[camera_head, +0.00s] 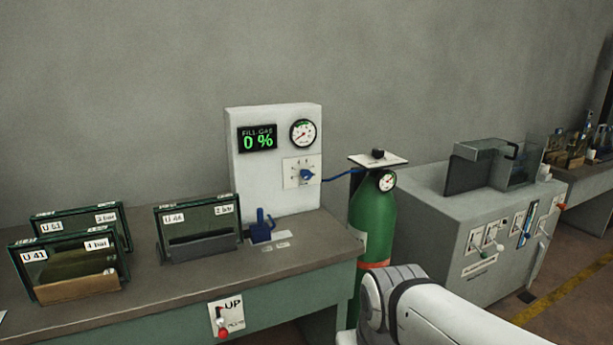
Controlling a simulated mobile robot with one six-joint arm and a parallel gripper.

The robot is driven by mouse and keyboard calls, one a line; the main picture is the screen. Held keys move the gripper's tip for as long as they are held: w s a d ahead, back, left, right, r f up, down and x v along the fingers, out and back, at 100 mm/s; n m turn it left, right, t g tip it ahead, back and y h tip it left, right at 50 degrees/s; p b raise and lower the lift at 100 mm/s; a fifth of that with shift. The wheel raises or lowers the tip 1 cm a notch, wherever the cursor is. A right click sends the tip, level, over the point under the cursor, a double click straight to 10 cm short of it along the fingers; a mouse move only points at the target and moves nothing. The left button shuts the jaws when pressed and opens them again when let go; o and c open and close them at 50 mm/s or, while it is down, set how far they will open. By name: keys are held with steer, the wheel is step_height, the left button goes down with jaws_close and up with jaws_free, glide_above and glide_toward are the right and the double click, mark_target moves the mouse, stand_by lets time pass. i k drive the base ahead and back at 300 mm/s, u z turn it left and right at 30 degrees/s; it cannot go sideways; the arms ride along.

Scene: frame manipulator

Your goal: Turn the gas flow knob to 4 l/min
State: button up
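The gas flow knob (307,175) is a small blue pointer knob on a white dial plate (291,172), on the front of a light grey panel. The dial's figures are too small to read, and I cannot tell its setting. A blue hose (340,176) runs from beside the knob to a green gas cylinder (369,218) on the right. My white arm comes in at the bottom right, in front of the cylinder's base. My gripper is not in view.
Framed glass units labelled U 41 (70,266), U 51 (80,222) and U 44 (199,227) stand on the bench (150,290). A blue holder (262,226) sits below the knob. A grey cabinet (480,215) with levers stands right of the cylinder.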

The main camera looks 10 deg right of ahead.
mark_target(305, 174)
steer(key=i, duration=1)
steer(key=z, duration=0.05)
